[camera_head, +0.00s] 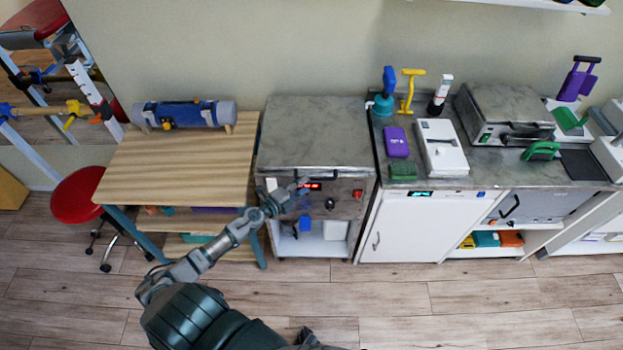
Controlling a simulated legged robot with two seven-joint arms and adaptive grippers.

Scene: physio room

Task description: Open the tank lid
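A floor-standing tank unit (315,135) with a marbled grey lid stands in the middle against the wall. The lid lies flat and closed on top. Its front panel has a red lit display (311,186) and a dark knob. My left arm reaches up from the bottom, and my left gripper (294,191) is at the front of this unit, just below the lid's front edge. My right gripper does not show.
A wooden table (175,165) with a blue-grey roll stands left, beside a red stool (78,195). To the right, a counter holds a purple box (396,142), a white device (441,147) and a marbled-lid appliance (504,106). The wood floor in front is clear.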

